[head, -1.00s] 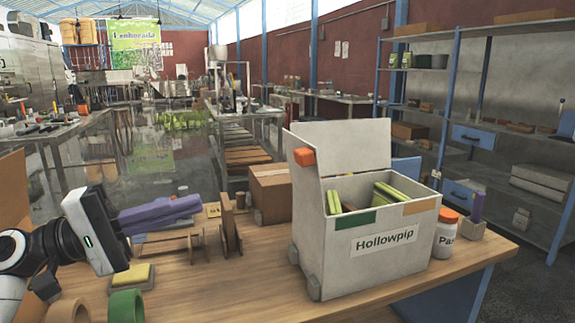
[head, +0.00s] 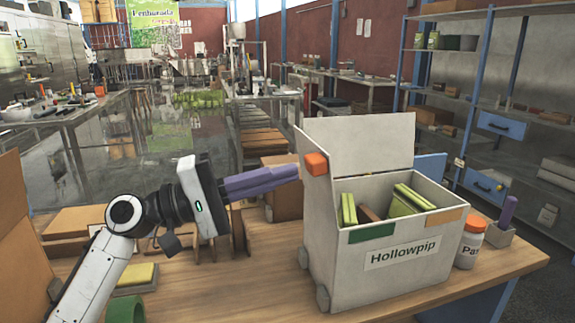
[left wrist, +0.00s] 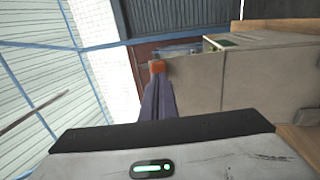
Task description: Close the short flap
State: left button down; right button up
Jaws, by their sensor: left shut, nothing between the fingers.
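The box labelled Hollowpip (head: 405,270) stands on the table with its top open. Its short flap (head: 306,144) stands up at the left end, with an orange tab (head: 316,163) on it. The long flap (head: 365,145) stands up at the back. My left gripper (head: 296,173) is shut and empty, its purple fingers pointing right with the tips just left of the orange tab. In the left wrist view the fingertips (left wrist: 158,88) lie just below the orange tab (left wrist: 157,67); I cannot tell if they touch. My right gripper is not in view.
Green packs (head: 408,200) show inside the box. A white jar with an orange lid (head: 470,243) and a small holder (head: 499,234) stand to its right. A brown carton (head: 283,204) is behind my left gripper. A green tape roll (head: 126,308) lies at front left.

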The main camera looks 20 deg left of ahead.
pick_arm(q)
jog(key=shift+w+d+r, duration=0.15)
jog(key=shift+w+d, duration=0.3)
jog(key=shift+d, duration=0.2)
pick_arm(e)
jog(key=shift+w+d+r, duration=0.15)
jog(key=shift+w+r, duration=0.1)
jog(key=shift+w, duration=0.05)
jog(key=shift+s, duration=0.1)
